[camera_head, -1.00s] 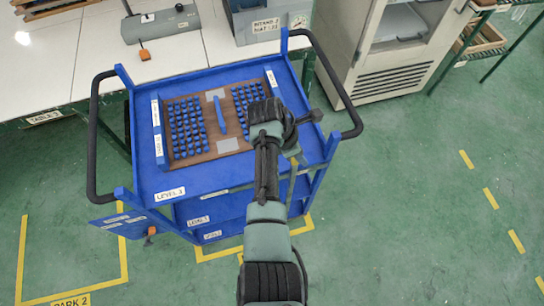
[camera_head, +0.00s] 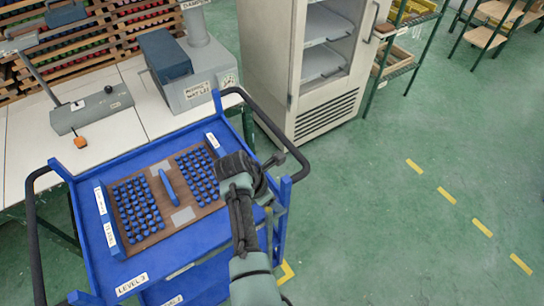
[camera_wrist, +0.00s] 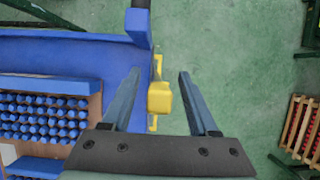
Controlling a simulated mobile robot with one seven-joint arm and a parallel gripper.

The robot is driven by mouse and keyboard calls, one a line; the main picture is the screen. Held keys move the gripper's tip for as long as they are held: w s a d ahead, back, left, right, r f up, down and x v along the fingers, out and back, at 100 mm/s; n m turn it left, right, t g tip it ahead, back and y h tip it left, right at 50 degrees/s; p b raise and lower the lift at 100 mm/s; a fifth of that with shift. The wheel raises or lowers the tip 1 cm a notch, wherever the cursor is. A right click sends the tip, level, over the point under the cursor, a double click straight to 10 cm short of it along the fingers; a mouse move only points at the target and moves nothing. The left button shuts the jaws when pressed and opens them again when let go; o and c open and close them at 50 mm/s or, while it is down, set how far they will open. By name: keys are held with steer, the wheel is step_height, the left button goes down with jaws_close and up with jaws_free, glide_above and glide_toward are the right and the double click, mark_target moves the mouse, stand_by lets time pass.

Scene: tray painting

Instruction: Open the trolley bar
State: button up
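The blue trolley (camera_head: 88,240) stands at the lower left in the head view, with black handles at its ends. A yellow bar with a blocky yellow piece (camera_wrist: 158,97) shows beside the trolley's blue edge (camera_wrist: 95,55) in the wrist view. Part of a thin yellowish bar (camera_head: 269,228) also shows at the trolley's right side in the head view, partly hidden by my arm. My gripper (camera_wrist: 160,73) is open and empty. Its two fingers appear on either side of the yellow piece in the picture. I cannot tell how far above it they are; no contact shows.
A brown tray (camera_head: 182,214) with rows of blue pieces lies on the trolley top. A black handle (camera_head: 266,122) curves out near my arm. A white table (camera_head: 110,128) and a pale cabinet (camera_head: 268,60) stand behind.

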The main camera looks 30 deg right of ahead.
steer(key=shift+r, duration=0.1)
steer(key=v, duration=1.2)
steer(key=shift+a+r+b, duration=0.15)
steer(key=shift+r+b, duration=0.25)
